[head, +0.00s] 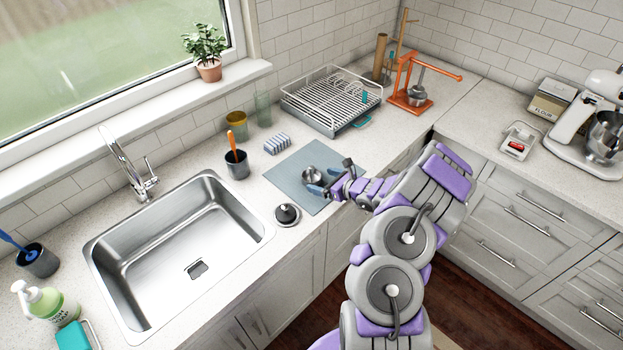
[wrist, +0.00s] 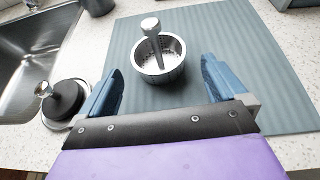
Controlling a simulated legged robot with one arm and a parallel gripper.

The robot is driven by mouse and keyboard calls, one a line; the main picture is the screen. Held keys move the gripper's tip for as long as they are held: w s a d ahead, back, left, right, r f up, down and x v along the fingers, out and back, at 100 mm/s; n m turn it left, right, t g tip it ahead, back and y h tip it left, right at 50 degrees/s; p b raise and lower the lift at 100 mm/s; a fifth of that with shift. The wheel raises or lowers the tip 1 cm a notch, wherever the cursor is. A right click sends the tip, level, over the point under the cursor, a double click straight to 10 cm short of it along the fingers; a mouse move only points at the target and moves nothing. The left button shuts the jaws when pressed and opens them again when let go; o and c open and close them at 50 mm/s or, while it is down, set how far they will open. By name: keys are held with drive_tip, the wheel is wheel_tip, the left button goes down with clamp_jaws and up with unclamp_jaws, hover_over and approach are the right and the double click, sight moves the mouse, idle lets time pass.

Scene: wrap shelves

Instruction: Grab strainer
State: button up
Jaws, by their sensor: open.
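The strainer (wrist: 160,72) is a small metal basket with an upright knob-topped post in its middle. It stands on a blue-grey mat (wrist: 270,75) in the wrist view. In the head view the mat (head: 291,165) lies right of the sink, with a small metal cup shape (head: 311,174) on it that looks like the same strainer. My gripper (wrist: 160,85) is open, with its blue fingers on either side of the view and the strainer ahead, between and slightly beyond them. The fingers do not appear to touch it. In the head view my gripper (head: 322,186) is low over the mat's right part.
A black stopper with a metal rim (head: 287,214) sits between sink (head: 255,225) and mat. A grey cup with an orange-handled tool (head: 237,165), a striped sponge (head: 277,144) and a dish rack (head: 330,125) stand behind. An orange press (head: 408,98) stands farther right.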

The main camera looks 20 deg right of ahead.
sight(312, 178)
drive_tip(key=x, duration=0.4)
drive_tip(key=shift+w+a+f+b, duration=0.1)
drive_tip(key=shift+w+f+b, duration=0.1)
drive_tip(key=shift+w+b, duration=0.1)
drive_tip(key=c, duration=1.1)
drive_tip(key=shift+c, duration=0.2)
